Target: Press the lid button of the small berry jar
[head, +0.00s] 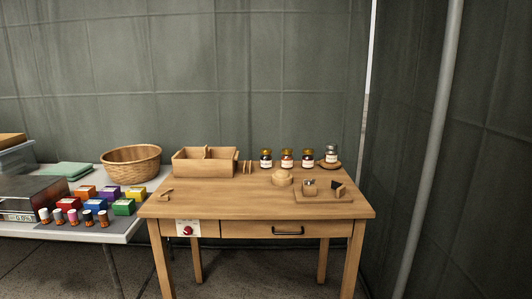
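Several small jars stand in a row along the back right of the wooden table (250,206). A dark-filled jar with a gold lid (265,159) is leftmost. A reddish jar with a gold lid (286,159) and another dark reddish jar with a gold lid (308,158) follow to its right. A jar with a silvery lid (332,154) is at the right, by a round wooden piece. All have white labels too small to read, so I cannot tell which is the berry jar. No lid button can be made out. Neither gripper is in view.
A divided wooden box (190,166) stands at the table's back left. A round wooden pot (282,178) and a board with small items (320,200) lie in front of the jars. A side table at left holds a wicker basket (132,165) and colored boxes. The table's front middle is clear.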

